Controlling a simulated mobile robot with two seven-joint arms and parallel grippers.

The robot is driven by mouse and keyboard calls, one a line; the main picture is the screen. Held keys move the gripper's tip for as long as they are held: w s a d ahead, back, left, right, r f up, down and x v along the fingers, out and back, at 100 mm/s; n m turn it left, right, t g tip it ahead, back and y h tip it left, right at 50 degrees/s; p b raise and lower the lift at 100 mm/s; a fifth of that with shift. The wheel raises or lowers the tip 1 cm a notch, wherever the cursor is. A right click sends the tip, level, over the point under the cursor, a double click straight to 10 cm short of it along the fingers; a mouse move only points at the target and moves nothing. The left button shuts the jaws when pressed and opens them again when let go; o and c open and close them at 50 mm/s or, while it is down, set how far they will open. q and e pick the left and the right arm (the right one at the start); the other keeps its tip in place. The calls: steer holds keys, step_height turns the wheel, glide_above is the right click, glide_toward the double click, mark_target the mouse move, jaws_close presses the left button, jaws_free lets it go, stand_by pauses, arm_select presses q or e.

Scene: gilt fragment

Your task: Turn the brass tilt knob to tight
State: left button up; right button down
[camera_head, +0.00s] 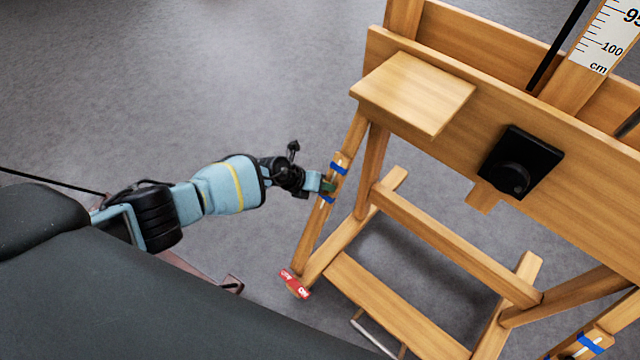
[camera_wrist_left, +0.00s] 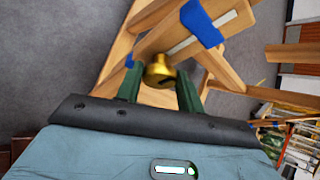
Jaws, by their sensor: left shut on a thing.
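The brass tilt knob (camera_wrist_left: 159,71) shows in the left wrist view, between the two green fingers of my left gripper (camera_wrist_left: 160,84). The fingers are shut on it. In the head view my left gripper (camera_head: 326,184) is at the slanted wooden strut on the left side of the easel (camera_head: 440,245), and the knob is hidden there. The strut carries blue bands (camera_head: 338,168), and a blue band (camera_wrist_left: 201,24) also shows close beyond the knob in the wrist view. I cannot read any tight mark. My right gripper is not in view.
A wooden ledge (camera_head: 415,92) juts out above my left gripper. A black knob on a square plate (camera_head: 512,178) sits on the easel's crossboard. A red tag (camera_head: 293,283) is at the strut's foot.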

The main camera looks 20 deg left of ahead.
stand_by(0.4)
arm_select(q)
steer(key=o, duration=1)
steer(key=shift+s+a+r, duration=0.1)
steer(key=shift+s+r, duration=0.05)
steer(key=shift+r, duration=0.1)
steer(key=p+v, duration=0.5)
steer(key=v, duration=0.2)
